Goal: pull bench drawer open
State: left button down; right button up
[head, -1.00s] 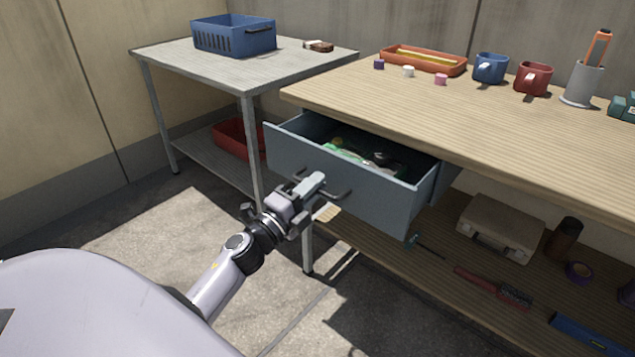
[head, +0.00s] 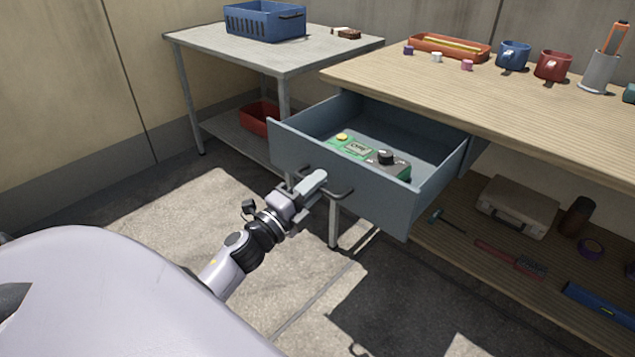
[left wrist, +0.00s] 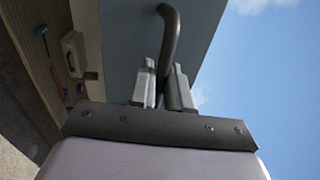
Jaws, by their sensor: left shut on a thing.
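The bench drawer (head: 385,196) is grey-blue and stands well out from under the wooden bench top (head: 480,100). Its dark bar handle (head: 341,193) is on the front face. My left gripper (head: 318,185) is shut on the handle. The left wrist view shows the two fingers (left wrist: 163,88) on either side of the curved handle (left wrist: 170,30), with the drawer front (left wrist: 120,40) behind. Inside the drawer lie a green device with a yellow button (head: 348,146) and a grey box with a black knob (head: 388,161). My right gripper is not in view.
A grey side table (head: 290,58) with a blue basket (head: 264,20) stands left of the bench. A red bin (head: 258,119) sits on its lower shelf. The bench's lower shelf holds a beige case (head: 517,207) and tools. The floor before the drawer is clear.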

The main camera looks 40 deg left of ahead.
pick_arm(q)
jog(key=shift+s, duration=0.2)
jog(key=c, duration=1.3)
grip_release()
jog(key=v, duration=0.7)
jog(key=shift+s, duration=0.1)
